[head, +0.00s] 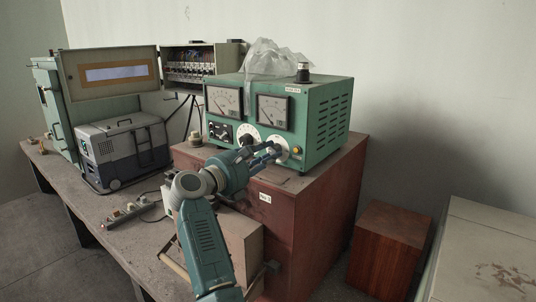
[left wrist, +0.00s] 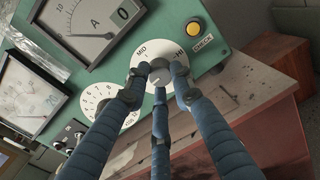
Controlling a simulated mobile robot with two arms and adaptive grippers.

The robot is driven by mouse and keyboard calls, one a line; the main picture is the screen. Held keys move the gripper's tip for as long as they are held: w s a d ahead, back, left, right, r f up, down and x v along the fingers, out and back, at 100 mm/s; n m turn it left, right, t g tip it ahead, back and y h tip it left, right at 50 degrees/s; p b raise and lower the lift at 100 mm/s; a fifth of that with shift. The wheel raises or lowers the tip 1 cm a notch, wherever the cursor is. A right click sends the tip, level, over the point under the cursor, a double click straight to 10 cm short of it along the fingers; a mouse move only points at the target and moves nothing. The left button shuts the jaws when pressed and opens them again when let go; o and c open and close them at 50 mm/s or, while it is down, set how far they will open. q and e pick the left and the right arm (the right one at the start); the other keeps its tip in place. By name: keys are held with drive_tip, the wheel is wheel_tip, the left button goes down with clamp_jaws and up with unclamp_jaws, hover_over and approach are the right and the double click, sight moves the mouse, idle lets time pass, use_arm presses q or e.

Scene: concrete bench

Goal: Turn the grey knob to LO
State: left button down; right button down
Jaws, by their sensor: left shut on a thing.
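The grey knob (left wrist: 160,73) sits on a round white dial plate (left wrist: 121,63) on the green instrument's front panel. In the left wrist view MID shows at the dial's upper left and HI at its upper right; no LO mark is readable, and my fingers cover the lower part. My left gripper (head: 272,153) reaches the right-hand dial, and its blue fingers are shut around the knob (left wrist: 160,72). Which way the knob points is not clear. My right gripper is not in view.
The green instrument (head: 322,120) stands on a red-brown cabinet (head: 312,215), with a clear plastic bag (head: 270,58) on top. Beside the gripped dial are a numbered white dial (left wrist: 110,103) and a yellow button (left wrist: 193,29). A cool box (head: 124,150) stands on the bench at left.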

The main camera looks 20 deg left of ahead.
use_arm(q)
drive_tip(key=shift+f, duration=0.45)
drive_tip(key=c, duration=1.5)
unclamp_jaws()
drive_tip(key=shift+s, duration=0.1)
drive_tip(key=shift+a+r, duration=0.1)
drive_tip(key=shift+r, duration=0.05)
drive_tip(key=v, duration=1.2)
